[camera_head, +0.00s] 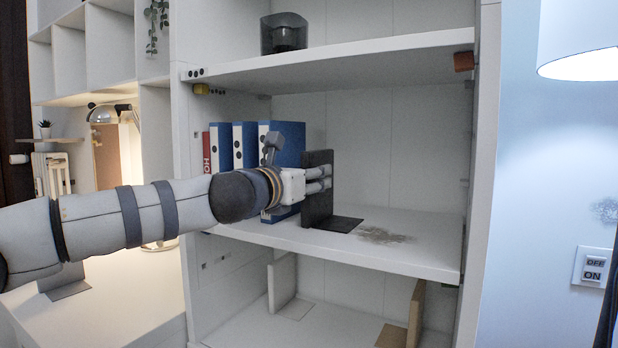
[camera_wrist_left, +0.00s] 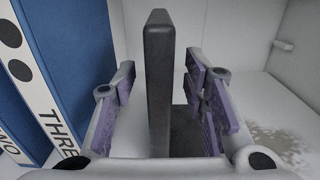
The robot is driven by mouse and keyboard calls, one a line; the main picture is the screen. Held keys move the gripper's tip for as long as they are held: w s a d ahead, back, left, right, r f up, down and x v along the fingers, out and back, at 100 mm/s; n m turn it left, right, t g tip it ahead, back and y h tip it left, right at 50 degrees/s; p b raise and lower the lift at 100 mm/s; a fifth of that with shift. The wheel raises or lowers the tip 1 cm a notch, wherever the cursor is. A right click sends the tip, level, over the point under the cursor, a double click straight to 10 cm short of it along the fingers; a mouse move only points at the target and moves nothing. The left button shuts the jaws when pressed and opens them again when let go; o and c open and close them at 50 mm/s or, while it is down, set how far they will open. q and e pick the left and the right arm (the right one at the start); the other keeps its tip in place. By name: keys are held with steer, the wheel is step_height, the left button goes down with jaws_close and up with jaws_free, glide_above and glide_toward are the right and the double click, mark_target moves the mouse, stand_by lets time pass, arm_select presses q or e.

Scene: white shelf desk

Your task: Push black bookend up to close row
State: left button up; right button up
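The black bookend (camera_head: 318,208) stands upright on the middle shelf, its flat foot pointing right. In the left wrist view its upright plate (camera_wrist_left: 158,75) rises between the fingers of my left gripper (camera_wrist_left: 160,92). The fingers are open, one each side of the plate, with visible gaps. In the head view my left gripper (camera_head: 322,180) is at the bookend's front edge. A row of blue binders (camera_head: 290,135) with white spines stands to the left. The binder marked THREE (camera_wrist_left: 72,60) is nearest, with a gap before the bookend. My right gripper is not in view.
A red book (camera_head: 206,153) stands at the row's left end. A greyish patch (camera_head: 385,236) marks the otherwise clear shelf (camera_head: 430,245) to the right. The upper shelf (camera_head: 340,53) is overhead, carrying a dark container (camera_head: 284,34). The cabinet's side wall (camera_head: 484,150) bounds the right.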

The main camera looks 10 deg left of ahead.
arm_select(q)
steer(key=shift+f, duration=0.1)
steer(key=v, duration=1.2)
